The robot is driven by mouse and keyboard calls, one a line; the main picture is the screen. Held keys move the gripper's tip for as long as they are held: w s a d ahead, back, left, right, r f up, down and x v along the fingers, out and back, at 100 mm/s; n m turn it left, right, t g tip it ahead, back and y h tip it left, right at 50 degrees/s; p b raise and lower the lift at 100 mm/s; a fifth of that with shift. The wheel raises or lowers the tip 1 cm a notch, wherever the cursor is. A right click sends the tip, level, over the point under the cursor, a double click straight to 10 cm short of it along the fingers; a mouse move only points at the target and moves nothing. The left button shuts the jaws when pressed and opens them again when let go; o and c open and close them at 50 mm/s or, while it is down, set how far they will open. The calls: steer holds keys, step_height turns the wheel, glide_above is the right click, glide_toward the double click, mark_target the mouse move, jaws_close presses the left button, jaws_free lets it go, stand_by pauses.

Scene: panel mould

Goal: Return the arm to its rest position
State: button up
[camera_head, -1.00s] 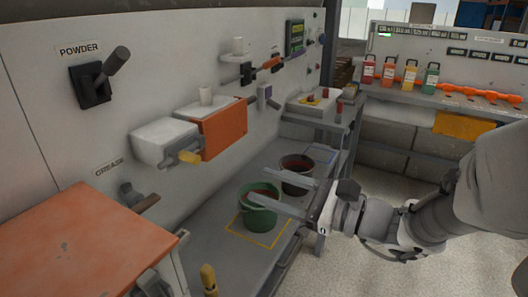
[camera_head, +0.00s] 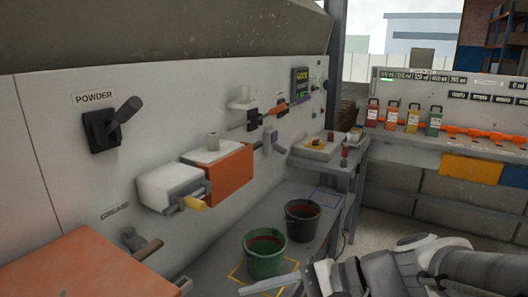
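My gripper (camera_head: 262,288) is at the bottom edge of the head view, at the end of my arm, which comes in from the lower right. One finger shows, pointing left, with nothing against it. The other finger is mostly cut off by the frame edge. The fingers lie in front of the lower shelf, just below the green bucket (camera_head: 264,262) in the picture. I cannot tell how far apart gripper and bucket are. The gripper holds nothing that I can see.
A dark bucket (camera_head: 304,226) stands behind the green one. An orange box (camera_head: 231,175) and the POWDER lever (camera_head: 128,108) are on the wall panel at left. An orange surface (camera_head: 75,262) fills the lower left. Colored bottles (camera_head: 412,119) stand on the back bench.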

steer(key=s+d+f+n+h, duration=0.3)
steer(key=d+n+h, duration=0.3)
steer(key=d+h, duration=0.1)
steer(key=w+d+r+n+t+h, duration=0.1)
steer(key=d+r+n+t+h, duration=0.35)
steer(key=d, duration=0.35)
step_height(320, 180, up, 14)
steer(key=g+p, duration=0.1)
steer(key=p, duration=1.4)
steer(key=shift+a+f, duration=0.2)
steer(key=shift+a, duration=0.1)
